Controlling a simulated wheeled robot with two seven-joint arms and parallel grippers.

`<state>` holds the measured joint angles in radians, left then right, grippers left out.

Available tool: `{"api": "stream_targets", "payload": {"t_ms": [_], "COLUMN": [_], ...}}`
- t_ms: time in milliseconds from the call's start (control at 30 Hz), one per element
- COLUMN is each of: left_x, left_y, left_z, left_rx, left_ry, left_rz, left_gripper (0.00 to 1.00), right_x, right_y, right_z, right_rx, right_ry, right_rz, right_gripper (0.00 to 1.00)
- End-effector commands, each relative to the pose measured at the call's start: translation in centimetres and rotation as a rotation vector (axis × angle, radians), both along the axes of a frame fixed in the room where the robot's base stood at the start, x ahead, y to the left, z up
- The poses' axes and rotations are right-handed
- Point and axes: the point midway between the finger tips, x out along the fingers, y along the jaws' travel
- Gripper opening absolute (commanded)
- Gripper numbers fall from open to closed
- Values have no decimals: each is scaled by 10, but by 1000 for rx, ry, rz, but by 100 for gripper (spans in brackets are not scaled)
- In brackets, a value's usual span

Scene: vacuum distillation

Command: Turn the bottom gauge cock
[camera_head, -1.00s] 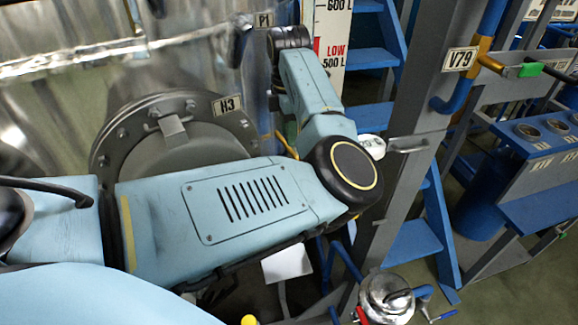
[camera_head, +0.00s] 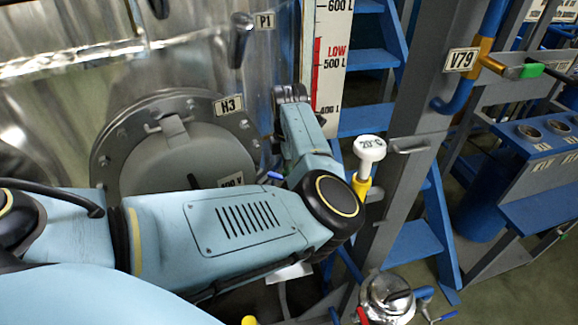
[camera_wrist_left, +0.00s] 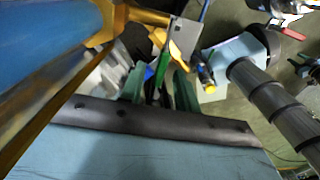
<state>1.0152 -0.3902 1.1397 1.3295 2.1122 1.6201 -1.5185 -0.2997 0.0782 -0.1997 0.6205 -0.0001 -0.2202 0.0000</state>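My left arm crosses the head view from the left and bends up at the elbow. Its dark far end (camera_head: 290,92) is beside the level scale (camera_head: 328,60); the fingers cannot be made out there. In the left wrist view, two dark green fingers of my left gripper (camera_wrist_left: 158,92) stand apart. A bright green lever-like piece (camera_wrist_left: 161,68) shows between or beyond them; I cannot tell whether they touch it. I cannot make out the bottom gauge cock for certain. My right gripper is not in view.
A steel tank with a round bolted hatch (camera_head: 172,150) stands behind my arm. A white-topped thermometer (camera_head: 369,150) is just right of my elbow. A grey post (camera_head: 405,110), blue stairs (camera_head: 372,60) and a steel vessel (camera_head: 388,295) are to the right. An orange-yellow pipe (camera_wrist_left: 110,22) is close to the wrist camera.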

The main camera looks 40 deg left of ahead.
Motion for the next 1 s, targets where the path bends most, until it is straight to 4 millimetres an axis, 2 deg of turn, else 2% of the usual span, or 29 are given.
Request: {"api": "stream_targets", "payload": {"t_ms": [33,233,567,1000], "left_x": [0,0,0,3], "left_y": [0,0,0,-2], "left_z": [0,0,1,7], "left_rx": [0,0,5,80], "left_ry": [0,0,6,96], "left_rz": [0,1,0,0], "left_gripper": [27,0,0,0], "right_x": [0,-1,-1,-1], "right_y": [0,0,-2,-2], "right_z": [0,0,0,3], "right_rx": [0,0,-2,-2], "right_ry": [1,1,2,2], "right_rz": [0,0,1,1], "right_gripper": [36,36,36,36]}}
